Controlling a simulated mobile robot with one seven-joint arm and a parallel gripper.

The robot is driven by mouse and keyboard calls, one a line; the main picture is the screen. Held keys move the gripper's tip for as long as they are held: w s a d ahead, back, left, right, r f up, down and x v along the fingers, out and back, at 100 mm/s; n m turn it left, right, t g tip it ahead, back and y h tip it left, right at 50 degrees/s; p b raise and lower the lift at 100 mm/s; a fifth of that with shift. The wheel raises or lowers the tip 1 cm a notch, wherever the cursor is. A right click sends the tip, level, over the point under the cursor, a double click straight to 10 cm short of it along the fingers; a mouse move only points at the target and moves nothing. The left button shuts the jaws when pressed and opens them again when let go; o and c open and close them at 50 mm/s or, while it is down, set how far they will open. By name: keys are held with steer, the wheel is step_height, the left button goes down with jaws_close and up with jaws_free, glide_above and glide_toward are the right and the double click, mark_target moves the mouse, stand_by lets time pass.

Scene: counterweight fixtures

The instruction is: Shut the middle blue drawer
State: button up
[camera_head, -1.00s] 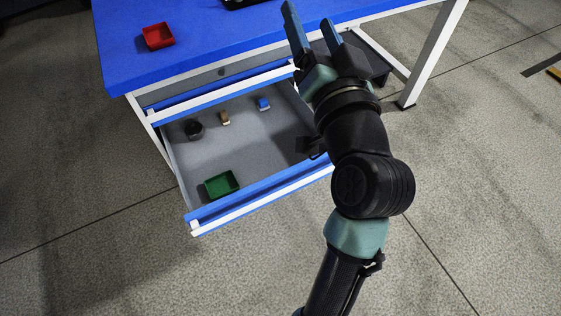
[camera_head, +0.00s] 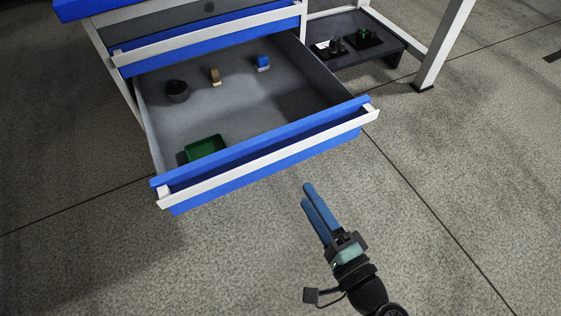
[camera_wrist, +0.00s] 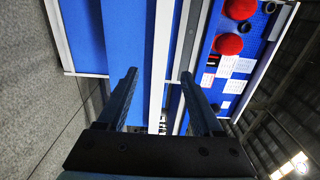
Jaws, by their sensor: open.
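A wide blue-fronted drawer (camera_head: 140,100) with a long white handle (camera_head: 270,160) stands pulled far out of the workbench. Just above it is another blue drawer front (camera_head: 210,33) with a white handle, which looks shut or nearly so. My gripper (camera_head: 307,194) is in front of the open drawer, below and apart from its handle in the head view, with its fingers toward the drawer. In the wrist view my gripper (camera_wrist: 158,73) is open with nothing between the fingers, and blue fronts with pale strips lie beyond it.
The open drawer holds a green tray (camera_head: 205,147), a black cup (camera_head: 177,91), a brown item (camera_head: 215,76) and a blue item (camera_head: 263,63). A dark shelf (camera_head: 375,55) with small parts and a white table leg (camera_head: 443,45) stand right. The floor in front is clear.

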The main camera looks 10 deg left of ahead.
mark_target(282, 155)
steer(key=b+x, duration=0.3)
steer(key=x, duration=0.9)
steer(key=shift+w+a, duration=0.2)
steer(key=shift+w, duration=0.15)
jaws_close()
stand_by(0.8)
